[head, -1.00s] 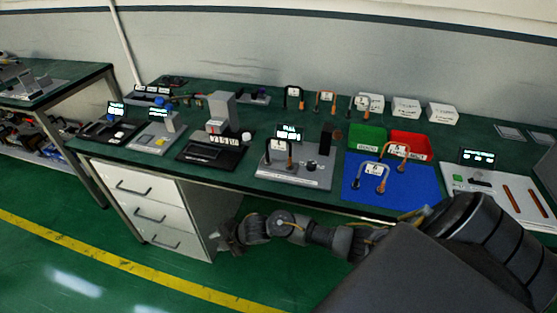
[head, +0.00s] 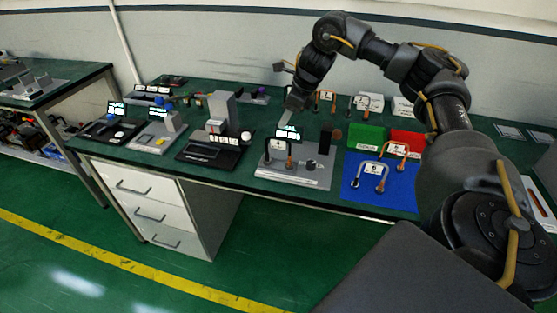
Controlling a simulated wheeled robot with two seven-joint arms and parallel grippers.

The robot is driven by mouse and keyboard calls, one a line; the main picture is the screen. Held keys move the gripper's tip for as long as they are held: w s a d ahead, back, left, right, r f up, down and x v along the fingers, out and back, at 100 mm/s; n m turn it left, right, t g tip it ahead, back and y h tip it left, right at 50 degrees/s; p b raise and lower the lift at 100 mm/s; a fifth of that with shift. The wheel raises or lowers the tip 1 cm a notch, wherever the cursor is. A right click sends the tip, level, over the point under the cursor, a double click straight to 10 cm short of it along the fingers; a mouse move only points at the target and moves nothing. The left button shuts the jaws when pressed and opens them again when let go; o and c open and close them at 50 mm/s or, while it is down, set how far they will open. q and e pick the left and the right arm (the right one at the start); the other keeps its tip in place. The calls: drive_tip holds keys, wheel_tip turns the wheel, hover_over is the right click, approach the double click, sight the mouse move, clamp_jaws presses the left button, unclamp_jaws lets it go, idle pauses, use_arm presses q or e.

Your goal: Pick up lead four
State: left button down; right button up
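Several U-shaped leads with white number tags are in view; the numbers are too small to read surely, so I cannot tell which is lead four. In the back row, one orange lead (head: 326,98) and another lead (head: 364,103) show. The place of the leftmost back lead is behind my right gripper. One lead (head: 278,150) sits on a grey test unit. Two more, a front lead (head: 371,172) and an orange-ended lead (head: 397,149), are at the blue mat. My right gripper (head: 283,92) is over the back row, fingers apart, with nothing seen between them. My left gripper is not in view.
A grey block device (head: 222,107) stands left of my gripper. White boxes (head: 403,106) are at the back, partly behind my arm. The bench's front left strip is clear.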

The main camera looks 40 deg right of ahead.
sight(278, 138)
drive_tip(key=x, duration=0.3)
drive_tip(key=p+x, duration=0.1)
drive_tip(key=shift+d+f, duration=0.35)
drive_tip(key=shift+f, duration=0.05)
drive_tip(key=shift+a+f+p, duration=0.1)
drive_tip(key=shift+f+p, duration=0.1)
drive_tip(key=shift+p, duration=0.1)
drive_tip(key=p+x, duration=0.1)
drive_tip(key=x, duration=0.2)
drive_tip(key=shift+f, duration=0.4)
drive_tip(key=shift+w+f+p, duration=0.25)
drive_tip(key=shift+f+p, duration=0.05)
drive_tip(key=shift+f, duration=0.2)
clamp_jaws()
